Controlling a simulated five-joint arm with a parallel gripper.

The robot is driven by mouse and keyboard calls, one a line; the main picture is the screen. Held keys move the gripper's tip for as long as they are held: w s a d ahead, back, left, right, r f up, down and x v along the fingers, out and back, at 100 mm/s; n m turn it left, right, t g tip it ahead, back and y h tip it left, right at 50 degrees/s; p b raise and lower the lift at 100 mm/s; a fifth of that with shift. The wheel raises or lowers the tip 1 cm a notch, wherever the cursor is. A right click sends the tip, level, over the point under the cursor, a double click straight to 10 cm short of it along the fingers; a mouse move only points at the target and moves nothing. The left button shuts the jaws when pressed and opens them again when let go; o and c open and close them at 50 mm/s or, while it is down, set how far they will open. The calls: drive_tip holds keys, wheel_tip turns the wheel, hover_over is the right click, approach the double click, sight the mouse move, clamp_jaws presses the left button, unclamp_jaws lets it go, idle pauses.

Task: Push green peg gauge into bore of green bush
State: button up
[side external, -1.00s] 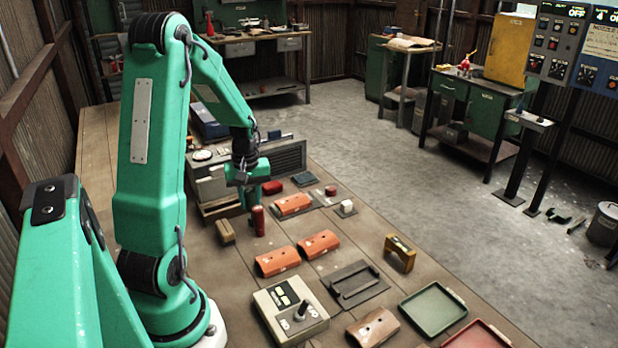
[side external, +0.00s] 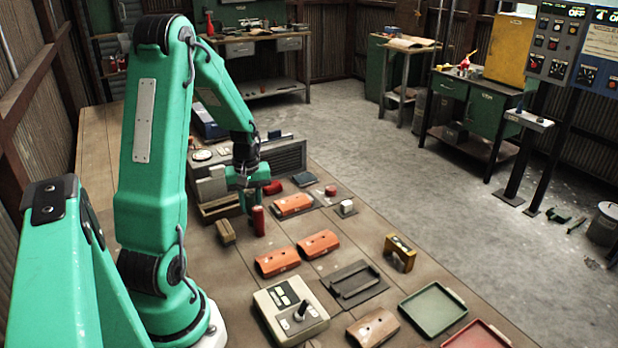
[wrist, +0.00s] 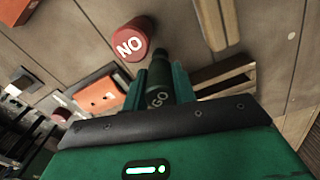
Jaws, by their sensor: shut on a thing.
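My gripper (wrist: 160,85) is shut on the green peg gauge (wrist: 158,100), a dark green cylinder lettered GO. In the side external view my gripper (side external: 249,203) is low over the bench, near a standing red cylinder (side external: 258,221), and hides most of the peg there. The red cylinder, lettered NO in the wrist view (wrist: 130,42), stands beside the peg, apart from it. I cannot make out the green bush or its bore in either view.
A small tan block (side external: 226,232) lies left of the red cylinder. Orange curved pieces (side external: 278,261) lie in front and another (side external: 293,204) behind. A control box (side external: 291,312), green tray (side external: 436,308) and red tray (side external: 478,336) are nearer.

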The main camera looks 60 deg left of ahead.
drive_tip(key=shift+f, duration=0.55)
drive_tip(key=o, duration=0.8)
drive_tip(key=o, duration=0.5)
drive_tip(key=shift+r, duration=0.2)
drive_tip(key=shift+r, duration=2.85)
drive_tip(key=shift+d, duration=0.1)
